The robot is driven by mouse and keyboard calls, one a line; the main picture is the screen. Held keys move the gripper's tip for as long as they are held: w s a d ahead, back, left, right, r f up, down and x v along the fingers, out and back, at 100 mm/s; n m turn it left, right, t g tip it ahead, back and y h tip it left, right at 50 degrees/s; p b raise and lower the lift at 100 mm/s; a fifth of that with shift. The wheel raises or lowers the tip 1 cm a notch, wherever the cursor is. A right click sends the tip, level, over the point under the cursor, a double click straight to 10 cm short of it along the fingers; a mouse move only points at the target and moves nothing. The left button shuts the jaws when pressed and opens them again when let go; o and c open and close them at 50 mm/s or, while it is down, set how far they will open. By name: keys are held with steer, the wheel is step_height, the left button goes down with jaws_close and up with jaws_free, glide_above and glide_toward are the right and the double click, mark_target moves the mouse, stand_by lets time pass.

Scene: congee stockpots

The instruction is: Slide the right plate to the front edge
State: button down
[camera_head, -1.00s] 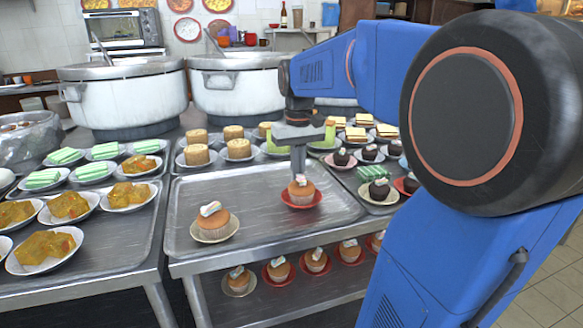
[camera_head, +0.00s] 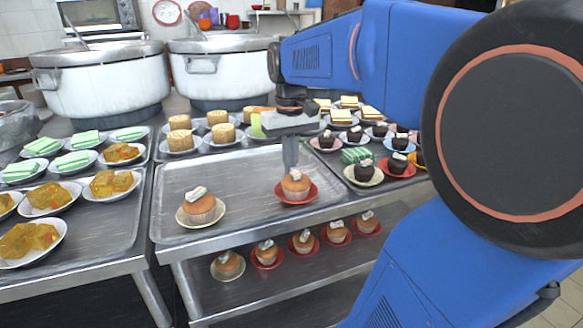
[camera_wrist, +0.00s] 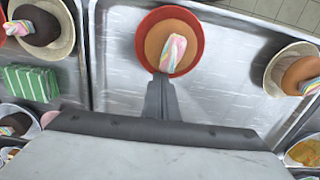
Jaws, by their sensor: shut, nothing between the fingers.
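The right plate (camera_head: 312,194) is red and holds a cupcake (camera_head: 295,184) with a pastel striped topping. It sits on the grey metal tray (camera_head: 240,172), close to the tray's front edge. My gripper (camera_head: 291,166) is shut and empty, pointing down right behind the plate and cupcake. In the wrist view, the shut fingers (camera_wrist: 160,78) reach the near rim of the red plate (camera_wrist: 196,58); whether they touch the plate or the cupcake is hard to tell. A cream plate (camera_head: 220,216) with another cupcake stands to the left on the same tray.
Cupcakes on plates line the lower shelf (camera_head: 300,268) in front. Plates of yellow cakes (camera_head: 180,141) stand behind the tray, dark cupcakes (camera_head: 364,172) to the right, and orange cakes (camera_head: 110,183) on the left tray. Two big stockpots (camera_head: 100,88) stand behind.

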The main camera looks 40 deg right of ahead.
steer(key=w, duration=0.2)
steer(key=w+d+r, duration=0.1)
steer(key=shift+w, duration=0.25)
step_height(320, 180, up, 9)
steer(key=shift+s, duration=0.15)
steer(key=shift+s, duration=0.1)
